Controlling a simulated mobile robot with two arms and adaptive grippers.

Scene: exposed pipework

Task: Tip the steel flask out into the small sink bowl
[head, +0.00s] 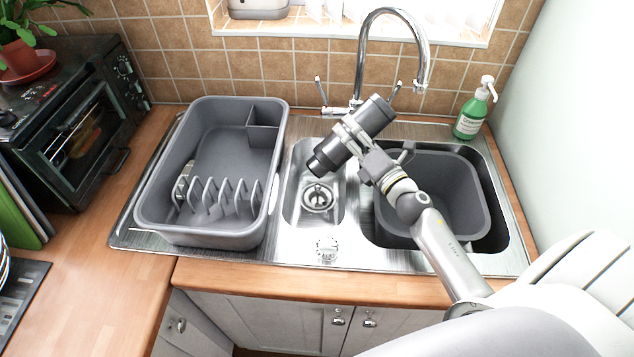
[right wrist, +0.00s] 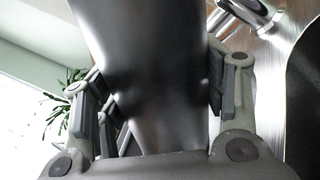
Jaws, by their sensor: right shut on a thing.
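The steel flask (head: 368,121) is a dark grey cylinder with a narrower neck. My right gripper (head: 364,145) is shut on its middle, and the flask also fills the centre of the right wrist view (right wrist: 150,70). The flask is tilted, its neck end low at the left and its wide base high at the right. The neck end appears over the small sink bowl (head: 327,158), above its drain. I cannot see any liquid coming out. The gripper's fingers show on both sides of the flask in the right wrist view. My left gripper is not in view.
A grey dish rack (head: 151,205) stands left of the small bowl. A grey basin (head: 452,167) sits in the large sink at the right. The tap (head: 361,70) rises close behind the flask. A green soap bottle (head: 470,118) stands at the back right corner.

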